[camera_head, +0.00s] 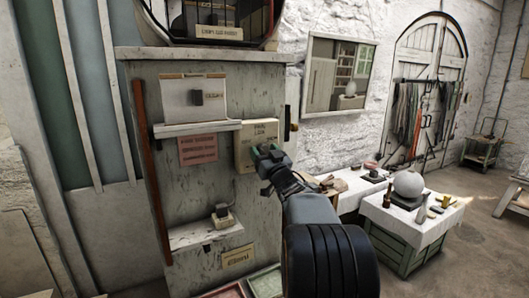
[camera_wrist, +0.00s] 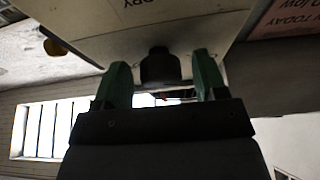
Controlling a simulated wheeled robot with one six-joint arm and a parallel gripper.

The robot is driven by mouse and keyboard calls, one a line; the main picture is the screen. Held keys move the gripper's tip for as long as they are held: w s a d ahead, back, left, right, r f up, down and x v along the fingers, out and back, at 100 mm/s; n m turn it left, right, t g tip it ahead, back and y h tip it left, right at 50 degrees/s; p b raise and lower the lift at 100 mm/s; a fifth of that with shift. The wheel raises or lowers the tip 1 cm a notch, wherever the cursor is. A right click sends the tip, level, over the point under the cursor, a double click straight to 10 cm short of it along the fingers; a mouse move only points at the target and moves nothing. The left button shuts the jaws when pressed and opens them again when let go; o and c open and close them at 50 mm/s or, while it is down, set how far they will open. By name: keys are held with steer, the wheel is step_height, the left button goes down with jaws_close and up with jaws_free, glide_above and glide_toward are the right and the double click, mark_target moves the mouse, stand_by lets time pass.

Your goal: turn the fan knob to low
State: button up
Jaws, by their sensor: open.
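A cream control box (camera_head: 257,136) with small dark lettering is mounted on the right part of the grey panel. My gripper (camera_head: 267,156) is in front of its lower part and hides the knob in the head view. In the wrist view, a dark round knob (camera_wrist: 160,68) sticks out from the cream box face (camera_wrist: 145,30). The green fingers of my gripper (camera_wrist: 161,76) are open, one on each side of the knob, with a gap showing on both sides. The knob's pointer and setting cannot be made out.
A ledge with a white plate and black switch (camera_head: 197,98) is at upper left, above a pink notice (camera_head: 198,149). A lower shelf (camera_head: 204,234) carries a small black-topped device (camera_head: 222,216). To the right, a cloth-topped crate (camera_head: 420,225) bears a plaster sphere (camera_head: 408,184).

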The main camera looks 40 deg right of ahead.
steer(key=shift+c, duration=0.3)
steer(key=c, duration=0.9)
steer(key=shift+o, duration=0.2)
steer(key=shift+m, duration=0.3)
steer(key=m+h+b, duration=0.1)
steer(key=m, duration=0.1)
steer(key=shift+a+f+m+b, duration=0.1)
steer(key=shift+f+m+b, duration=0.05)
steer(key=shift+m+b, duration=0.25)
steer(key=m+h+b, duration=0.1)
steer(key=m, duration=0.1)
steer(key=m+g+h, duration=0.1)
steer(key=m, duration=0.2)
steer(key=shift+a+g+h+b, duration=0.1)
steer(key=shift+g+h+b, duration=0.2)
steer(key=shift+h+b, duration=0.1)
steer(key=m+g+h+b, duration=0.1)
steer(key=m, duration=0.2)
steer(key=m+g+h+b, duration=0.1)
steer(key=m, duration=0.3)
steer(key=shift+r, duration=0.2)
steer(key=shift+m+g, duration=0.4)
